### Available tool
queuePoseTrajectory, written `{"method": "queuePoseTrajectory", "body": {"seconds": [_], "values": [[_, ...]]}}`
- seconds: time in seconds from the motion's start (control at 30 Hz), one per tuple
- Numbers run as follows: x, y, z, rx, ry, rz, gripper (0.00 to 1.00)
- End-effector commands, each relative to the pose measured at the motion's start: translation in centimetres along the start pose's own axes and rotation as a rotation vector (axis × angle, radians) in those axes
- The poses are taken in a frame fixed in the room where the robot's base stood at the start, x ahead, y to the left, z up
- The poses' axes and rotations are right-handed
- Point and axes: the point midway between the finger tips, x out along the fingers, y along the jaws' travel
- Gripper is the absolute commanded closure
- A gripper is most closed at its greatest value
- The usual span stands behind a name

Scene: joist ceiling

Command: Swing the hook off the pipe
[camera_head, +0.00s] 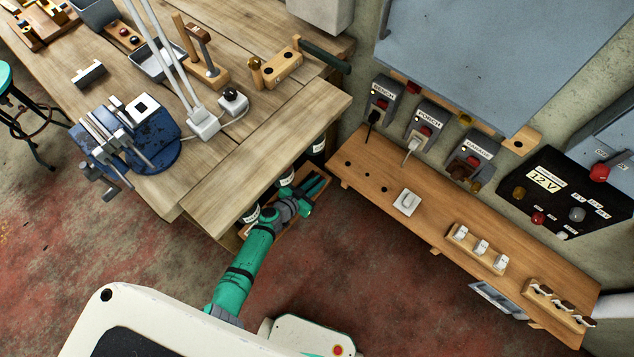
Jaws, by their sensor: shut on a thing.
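My green arm (243,268) reaches up from the bottom of the head view to the shaded space beside the bench's lower edge. My gripper at its far end, around the grey wrist, is small and crowded by dark parts there. I cannot make out its fingertips or what is between them. I cannot pick out a hook. A pale, pipe-like cylinder (610,306) shows at the right edge, far from my arm. I cannot tell whether it is the pipe in question.
The wooden bench (270,155) overhangs bottles and a crate close to my arm's end. A blue vise (145,135) stands on it. A wooden shelf (440,222) with switches runs along the wall at right. The red floor (370,290) between is open.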

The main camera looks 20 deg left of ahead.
Motion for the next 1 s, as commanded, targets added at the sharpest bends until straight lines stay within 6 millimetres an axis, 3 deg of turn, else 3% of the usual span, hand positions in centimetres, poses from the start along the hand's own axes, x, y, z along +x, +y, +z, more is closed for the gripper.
{"method": "queuePoseTrajectory", "body": {"seconds": [0.33,0.37,0.43,0.77,1.0], "values": [[0.0,0.0,0.2,0.006,-0.003,0.011,1.00],[0.0,0.0,0.2,0.006,-0.003,0.011,0.83],[0.0,0.0,0.1,0.006,-0.003,0.011,0.69],[-0.1,0.0,0.0,0.006,-0.001,0.011,0.69],[-2.5,-0.3,0.1,0.007,-0.002,0.007,0.69]]}}
